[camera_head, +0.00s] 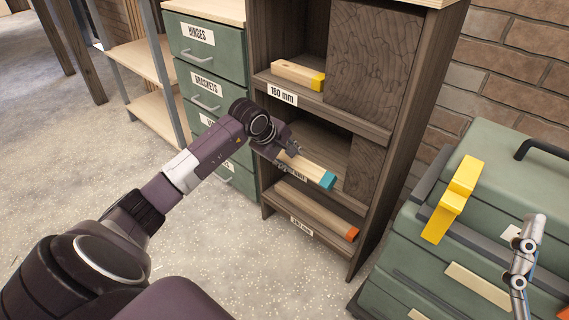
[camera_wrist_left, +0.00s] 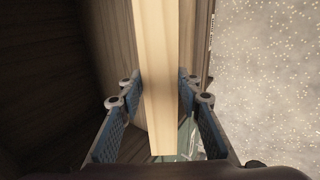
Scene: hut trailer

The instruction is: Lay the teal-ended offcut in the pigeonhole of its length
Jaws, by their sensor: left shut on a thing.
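My left gripper (camera_head: 292,152) is shut on the teal-ended offcut (camera_head: 309,167), a pale wooden bar with a teal end pointing right. The offcut lies across the front of the middle pigeonhole (camera_head: 318,135), just above its label, which is mostly hidden. I cannot tell whether it touches the shelf. In the left wrist view the bar (camera_wrist_left: 160,70) runs between the two finger pads. The upper pigeonhole, labelled 180 mm (camera_head: 283,94), holds a yellow-ended offcut (camera_head: 298,74). The lowest holds an orange-ended offcut (camera_head: 320,213); its label is too small to read surely. My right gripper (camera_head: 524,262) shows partly at the right.
A green drawer cabinet (camera_head: 208,50) stands left of the dark wooden rack (camera_head: 385,160). Green cases (camera_head: 510,185) with a yellow object (camera_head: 451,200) on top stand at the right. Open shelves (camera_head: 135,65) stand at the far left. The speckled floor (camera_head: 245,260) in front is clear.

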